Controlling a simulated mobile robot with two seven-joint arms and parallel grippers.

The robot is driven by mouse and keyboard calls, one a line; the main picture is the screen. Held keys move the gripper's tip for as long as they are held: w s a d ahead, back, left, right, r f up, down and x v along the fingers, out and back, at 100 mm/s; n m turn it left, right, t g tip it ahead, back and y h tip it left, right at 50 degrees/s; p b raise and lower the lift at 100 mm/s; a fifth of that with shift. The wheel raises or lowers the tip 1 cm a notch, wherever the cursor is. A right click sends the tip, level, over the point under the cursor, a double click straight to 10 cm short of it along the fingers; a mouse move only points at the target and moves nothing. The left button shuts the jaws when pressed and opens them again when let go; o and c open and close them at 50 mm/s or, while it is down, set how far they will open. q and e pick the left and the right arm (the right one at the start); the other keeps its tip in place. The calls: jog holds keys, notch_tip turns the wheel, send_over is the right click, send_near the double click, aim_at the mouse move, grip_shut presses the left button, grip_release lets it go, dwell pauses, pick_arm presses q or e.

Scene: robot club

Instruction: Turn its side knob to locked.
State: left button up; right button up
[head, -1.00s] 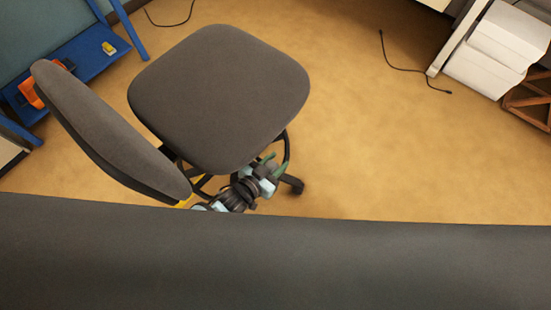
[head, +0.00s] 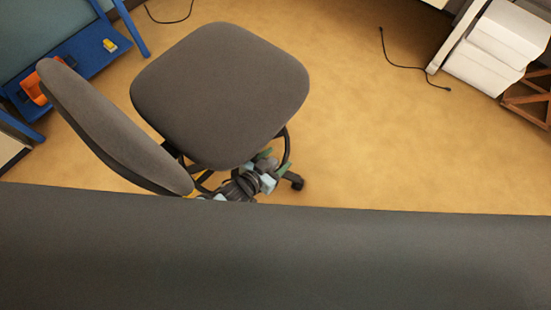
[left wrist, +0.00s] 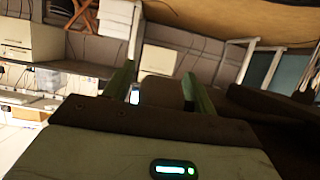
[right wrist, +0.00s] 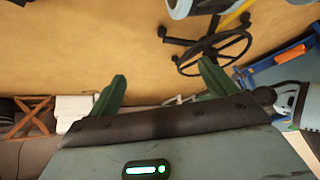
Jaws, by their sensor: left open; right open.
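The dark grey office chair's seat (head: 222,95) fills the upper middle of the head view, with its backrest (head: 112,130) on the left. My left gripper (head: 274,163) is open at the seat's near right edge, its green fingers just beside the seat. In the left wrist view its fingers (left wrist: 160,88) stand apart with a dark grey rounded shape between them, which I cannot identify for sure.
A blue shelf (head: 85,65) with orange and yellow items stands at the left. White boxes (head: 500,45) and a brown wooden crate (head: 530,100) stand at the right. A black cable (head: 400,68) lies on the floor. The floor right of the chair is mostly clear.

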pick_arm(q)
jog(key=p+v, duration=0.2)
jog(key=v, duration=0.5)
jog(key=shift+s+a+r, duration=0.2)
jog(key=shift+s, duration=0.05)
pick_arm(e)
jog(key=shift+s+r, duration=0.2)
jog(key=shift+r, duration=0.8)
pick_arm(q)
jog(key=shift+s, duration=0.1)
pick_arm(e)
jog(key=shift+w, duration=0.1)
